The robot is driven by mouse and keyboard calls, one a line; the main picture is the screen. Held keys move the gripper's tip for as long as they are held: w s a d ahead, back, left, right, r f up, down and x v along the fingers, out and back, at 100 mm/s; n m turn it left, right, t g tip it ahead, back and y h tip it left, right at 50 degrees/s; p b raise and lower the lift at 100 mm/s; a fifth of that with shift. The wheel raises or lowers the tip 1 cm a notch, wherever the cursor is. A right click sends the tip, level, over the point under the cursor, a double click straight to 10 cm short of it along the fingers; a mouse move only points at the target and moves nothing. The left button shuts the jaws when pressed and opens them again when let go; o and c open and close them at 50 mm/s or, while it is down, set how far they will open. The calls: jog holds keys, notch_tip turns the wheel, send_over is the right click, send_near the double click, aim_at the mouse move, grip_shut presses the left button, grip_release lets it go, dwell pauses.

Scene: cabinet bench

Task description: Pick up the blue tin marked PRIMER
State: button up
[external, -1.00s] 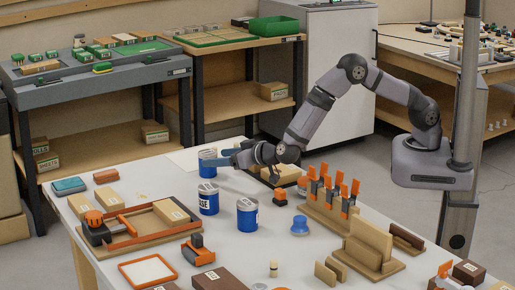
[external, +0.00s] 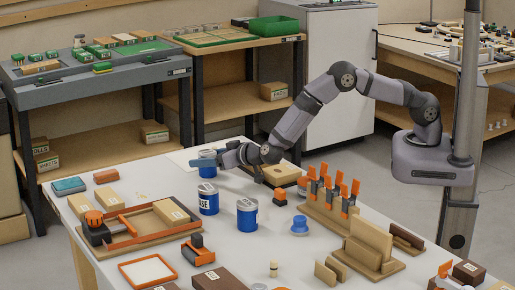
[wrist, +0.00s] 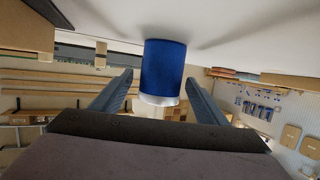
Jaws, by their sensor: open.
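Three blue tins with white bands stand on the white bench. The far tin (external: 207,170) is beside my gripper's fingers and partly hidden by them. My gripper (external: 213,158) reaches leftward, low and nearly level, with its jaws open. In the wrist view a blue tin (wrist: 163,68) stands between the two spread fingers, near their tips, with a gap on each side. No lettering shows on it there. The second tin (external: 208,203) has a label of which only the end, like "SE", is legible. The third tin (external: 247,216) has a label too small to read. I cannot read PRIMER on any.
An orange clamp on a wooden frame (external: 125,240) lies left of the tins. A wooden block (external: 281,174) lies behind my wrist, with a small dark-and-orange piece (external: 280,197) near it. A rack of orange-handled tools (external: 332,213) and a blue knob (external: 300,225) stand to the right.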

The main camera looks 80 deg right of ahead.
aim_at(207, 152)
jog(key=c, duration=1.3)
jog(key=shift+r, duration=0.15)
notch_tip(207, 152, up, 10)
jog(key=shift+f+b, duration=0.1)
jog(key=shift+b, duration=0.2)
